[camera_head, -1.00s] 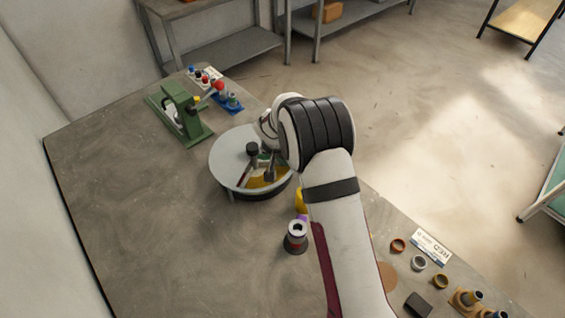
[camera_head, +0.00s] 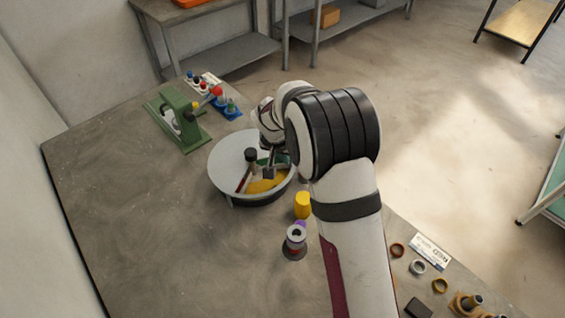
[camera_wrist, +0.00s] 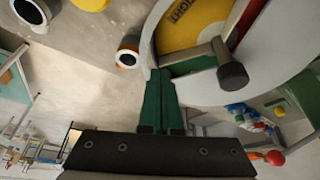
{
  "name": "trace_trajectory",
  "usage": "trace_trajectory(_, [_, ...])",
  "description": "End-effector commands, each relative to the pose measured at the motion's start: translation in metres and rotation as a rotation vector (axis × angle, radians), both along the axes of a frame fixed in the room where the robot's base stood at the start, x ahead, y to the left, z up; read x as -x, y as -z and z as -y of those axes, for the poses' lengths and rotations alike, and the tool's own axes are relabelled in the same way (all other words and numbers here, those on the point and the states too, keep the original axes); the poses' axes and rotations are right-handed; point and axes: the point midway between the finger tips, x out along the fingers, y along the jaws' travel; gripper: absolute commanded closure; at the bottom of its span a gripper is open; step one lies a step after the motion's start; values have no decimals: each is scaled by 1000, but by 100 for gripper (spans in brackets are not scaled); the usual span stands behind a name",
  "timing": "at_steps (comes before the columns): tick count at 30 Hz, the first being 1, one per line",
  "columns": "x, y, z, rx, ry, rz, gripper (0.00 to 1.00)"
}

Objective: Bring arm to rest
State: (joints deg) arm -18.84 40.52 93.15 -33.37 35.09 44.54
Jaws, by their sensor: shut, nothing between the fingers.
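My gripper (camera_wrist: 160,78) shows in the wrist view with its two green fingers together and nothing between them. It is beside the rim of a round grey drum (camera_head: 226,172), which also shows in the wrist view (camera_wrist: 296,32). The drum has an open cut-out showing a yellow sector (camera_head: 268,184) and a dark-knobbed handle (camera_head: 251,155). In the head view my arm reaches from the bottom over the table's right side, its wrist bent toward the drum; the fingertips are hard to make out there.
A green press with a red-ball lever (camera_head: 180,120) stands behind the drum, near a blue tray (camera_head: 228,108). A yellow cylinder (camera_head: 302,206) and a spool-like part (camera_head: 296,238) stand in front. Several rings (camera_head: 418,268) lie right of my arm. The table's left side is clear.

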Motion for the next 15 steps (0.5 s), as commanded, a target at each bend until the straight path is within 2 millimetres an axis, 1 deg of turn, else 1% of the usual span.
trace_trajectory(1, [3,-11,1,-1,0,3,100])
trace_trajectory(4, [10,-26,2,0,-1,2,100])
trace_trajectory(6, [12,-32,3,-1,0,1,100])
trace_trajectory(11, [16,-38,6,1,4,-4,100])
trace_trajectory(13, [32,-54,20,-1,29,-22,100])
trace_trajectory(14, [45,-65,31,-3,45,-40,100])
trace_trajectory(15, [69,-82,47,-10,72,-69,100])
